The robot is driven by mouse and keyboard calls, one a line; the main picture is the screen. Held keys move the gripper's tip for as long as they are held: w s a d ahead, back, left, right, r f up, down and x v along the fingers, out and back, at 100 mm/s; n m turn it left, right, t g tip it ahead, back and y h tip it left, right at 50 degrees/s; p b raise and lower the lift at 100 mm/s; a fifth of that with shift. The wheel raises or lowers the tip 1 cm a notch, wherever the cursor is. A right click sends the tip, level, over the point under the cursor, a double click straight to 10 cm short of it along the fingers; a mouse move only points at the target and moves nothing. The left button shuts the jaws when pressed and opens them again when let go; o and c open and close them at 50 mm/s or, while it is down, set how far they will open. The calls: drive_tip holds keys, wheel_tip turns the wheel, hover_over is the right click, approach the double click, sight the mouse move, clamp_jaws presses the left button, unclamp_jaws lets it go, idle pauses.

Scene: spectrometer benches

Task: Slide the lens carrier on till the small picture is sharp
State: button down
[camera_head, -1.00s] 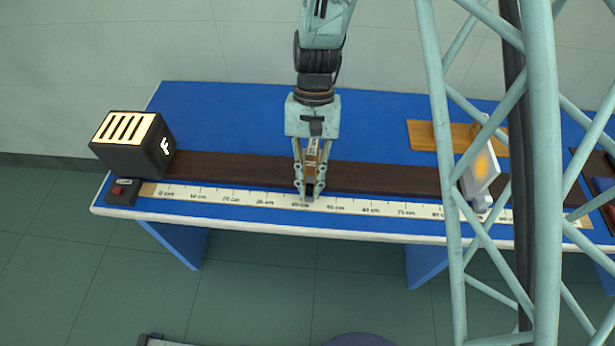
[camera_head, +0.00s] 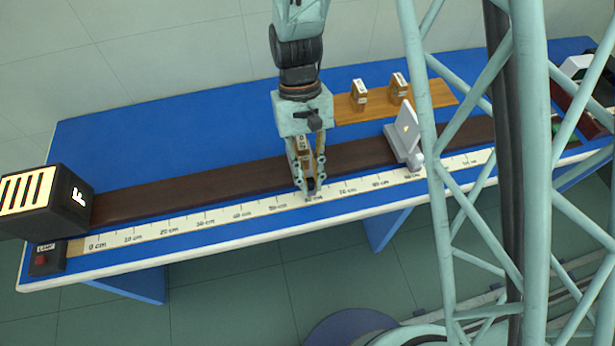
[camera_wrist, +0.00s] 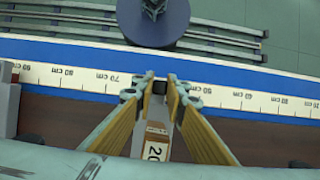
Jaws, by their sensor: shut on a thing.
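The lens carrier (camera_head: 304,160) stands on the dark rail (camera_head: 240,178) near the 60 cm mark of the scale. My gripper (camera_head: 310,190) is shut on it from above and hides most of it, including the lens. In the wrist view my gripper (camera_wrist: 160,88) has its fingers on both sides of the carrier's block (camera_wrist: 154,150), labelled 20. The white screen (camera_head: 402,143) stands farther right on the rail, near 90 cm, and bears a small bright yellowish picture (camera_head: 407,128). Its outline is too small to judge as sharp. The black lamp box (camera_head: 45,203) with a lit F stands at the left end.
The white scale (camera_head: 225,217) runs along the rail's front. A lamp switch (camera_head: 48,257) sits at the front left. Two labelled blocks, one left (camera_head: 359,96) and one right (camera_head: 399,88), stand on a wooden board (camera_head: 435,94) behind. The rail between carrier and screen is clear.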

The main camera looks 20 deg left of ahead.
sight(309, 172)
drive_tip(key=shift+w+d, duration=0.25)
drive_tip(key=shift+d, duration=0.05)
drive_tip(key=c, duration=2.6)
unclamp_jaws()
drive_tip(key=v, duration=1.2)
drive_tip(key=shift+w, duration=0.15)
